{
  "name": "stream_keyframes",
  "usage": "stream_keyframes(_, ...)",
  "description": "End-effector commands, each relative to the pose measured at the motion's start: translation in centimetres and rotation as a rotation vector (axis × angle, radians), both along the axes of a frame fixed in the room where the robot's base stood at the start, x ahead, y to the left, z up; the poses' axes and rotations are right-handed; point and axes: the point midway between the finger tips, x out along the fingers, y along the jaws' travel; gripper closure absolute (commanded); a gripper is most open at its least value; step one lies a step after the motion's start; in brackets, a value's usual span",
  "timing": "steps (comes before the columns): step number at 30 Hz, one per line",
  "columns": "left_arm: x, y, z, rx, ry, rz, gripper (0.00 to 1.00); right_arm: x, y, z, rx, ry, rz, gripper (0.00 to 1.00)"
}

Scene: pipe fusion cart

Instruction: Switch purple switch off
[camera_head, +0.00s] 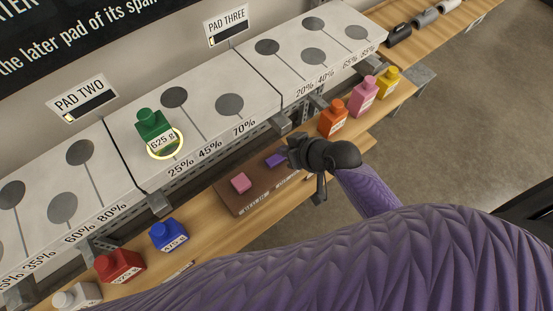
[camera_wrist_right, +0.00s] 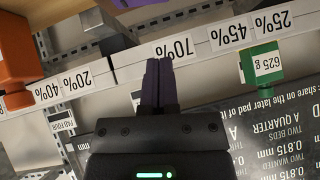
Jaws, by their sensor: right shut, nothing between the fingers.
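The purple switch (camera_head: 275,160) is a small purple block on a brown board (camera_head: 236,202) on the wooden shelf. A pink switch (camera_head: 241,183) sits on the same board, to its left. My right gripper (camera_head: 291,154) is just right of the purple switch in the head view; I cannot tell whether it touches it. In the right wrist view its two fingers (camera_wrist_right: 160,82) are together with nothing between them. The switch's position is hard to read, partly because the gripper is so close. My left gripper is not in view.
Orange (camera_head: 332,119), pink (camera_head: 364,95) and yellow (camera_head: 388,82) bottles stand right of the board; blue (camera_head: 168,235) and red (camera_head: 119,265) ones stand left. A green bottle (camera_head: 153,124) stands on the white raised pads behind, inside a yellow ring.

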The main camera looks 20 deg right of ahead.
Motion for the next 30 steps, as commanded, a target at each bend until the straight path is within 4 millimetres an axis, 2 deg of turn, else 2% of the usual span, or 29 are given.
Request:
stream_keyframes(1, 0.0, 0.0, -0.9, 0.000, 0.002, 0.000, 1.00, 0.7, 0.5, -1.2, 0.004, 0.000, -0.001, 1.00)
stream_keyframes(4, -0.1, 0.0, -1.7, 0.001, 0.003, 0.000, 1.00, 1.7, 1.2, -2.7, 0.002, 0.003, 0.000, 1.00)
stream_keyframes(10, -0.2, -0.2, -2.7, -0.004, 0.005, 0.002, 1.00, 1.4, 1.6, -5.3, 0.001, 0.002, 0.000, 1.00)
stream_keyframes(23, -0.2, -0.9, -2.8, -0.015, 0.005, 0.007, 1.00, 1.3, 1.7, -5.7, -0.001, 0.000, -0.001, 1.00)
stream_keyframes(26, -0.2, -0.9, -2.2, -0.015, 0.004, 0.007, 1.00, 1.3, 1.7, -6.1, -0.056, -0.017, -0.002, 1.00)
stream_keyframes(30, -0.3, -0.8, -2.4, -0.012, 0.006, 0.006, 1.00, 1.3, 1.6, -6.3, -0.060, -0.020, -0.003, 1.00)
